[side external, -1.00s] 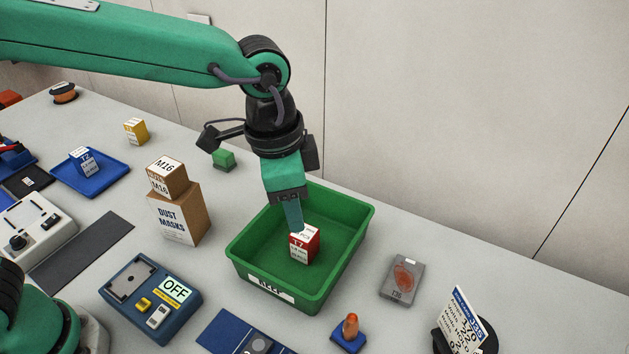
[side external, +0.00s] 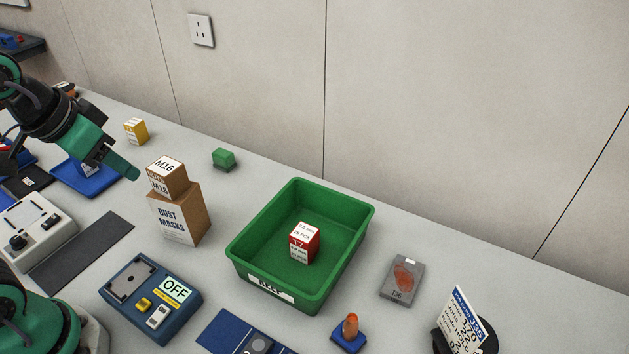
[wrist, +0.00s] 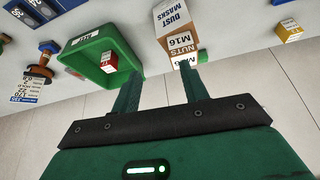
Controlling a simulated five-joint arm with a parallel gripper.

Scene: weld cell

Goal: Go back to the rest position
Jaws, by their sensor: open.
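My gripper (side external: 134,173) is at the left in the side external view, raised above the table and left of the small M16 box. In the wrist view its two fingers (wrist: 161,82) stand apart with nothing between them. The red and white T7 box (side external: 304,243) sits inside the green KEEP bin (side external: 357,236), well away from my gripper. The bin also shows in the wrist view (wrist: 84,63), with the red box (wrist: 109,62) in it.
The M16 box (side external: 168,177) stands on the Dust Masks carton (side external: 178,217), right of my gripper. A blue tray (side external: 68,180) lies below and behind it. A yellow box (side external: 136,131), a green block (side external: 223,158) and a blue OFF device (side external: 150,297) stand around. The table right of the bin holds a grey card box (side external: 402,280).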

